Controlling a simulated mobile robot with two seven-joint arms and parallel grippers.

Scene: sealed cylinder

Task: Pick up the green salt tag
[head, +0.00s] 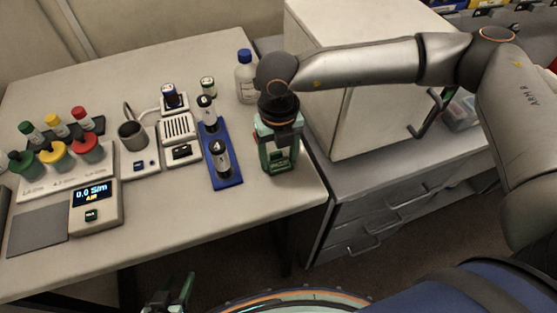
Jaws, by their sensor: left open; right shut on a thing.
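A green, knob-like piece (25,165), which looks like the green salt tag, stands at the left end of a pale labelled holder (68,180). A yellow one (55,156) and a red one (86,148) stand beside it. My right gripper (279,164) points down at the table's right edge, far to the right of the green piece. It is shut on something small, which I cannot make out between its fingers. My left gripper (168,296) is open at the bottom edge, below the table's front edge and partly cut off.
Vials with green, yellow and red caps stand behind. A metal cup (132,135), a slotted box (179,128), a blue rack (226,180) and a bottle (246,80) fill the middle and right. The front strip is clear.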

